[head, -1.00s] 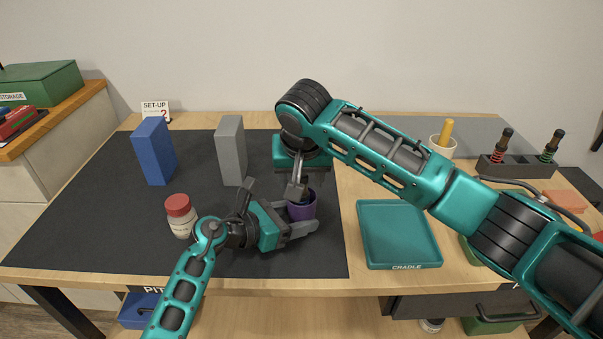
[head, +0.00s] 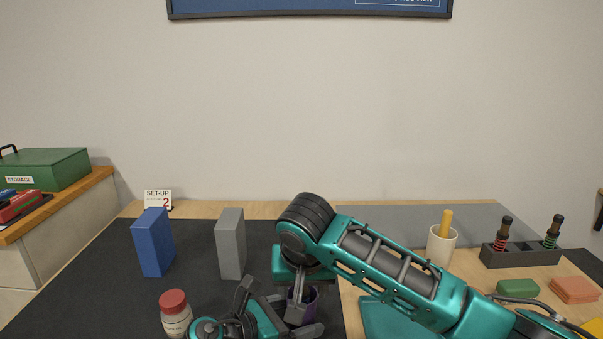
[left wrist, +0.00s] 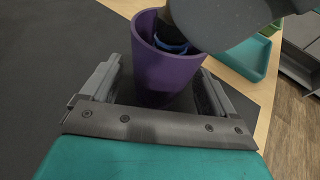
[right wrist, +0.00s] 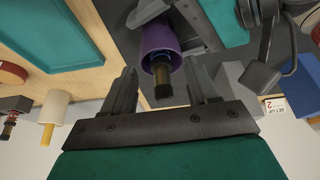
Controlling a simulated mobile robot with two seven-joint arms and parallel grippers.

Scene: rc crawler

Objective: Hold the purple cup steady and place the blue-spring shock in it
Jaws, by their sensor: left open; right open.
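The purple cup (head: 311,294) stands upright on the dark mat, partly hidden by my grippers in the head view. It also shows in the left wrist view (left wrist: 162,78) and the right wrist view (right wrist: 158,38). The blue-spring shock (left wrist: 172,46) is inside the cup; its dark upper end (right wrist: 163,80) sticks out of the mouth. My left gripper (head: 282,308) is open, with its fingers on either side of the cup; I cannot tell whether they touch. My right gripper (head: 297,308) is open above the cup, its fingers apart on either side of the shock's end.
A red-capped bottle (head: 175,318) stands left of my left gripper. Blue (head: 153,243) and grey (head: 230,244) blocks stand behind. At right are a teal tray (head: 375,318), a cream cup (head: 441,248) with a yellow stick, and a dark rack (head: 520,256) holding red-spring and green-spring shocks.

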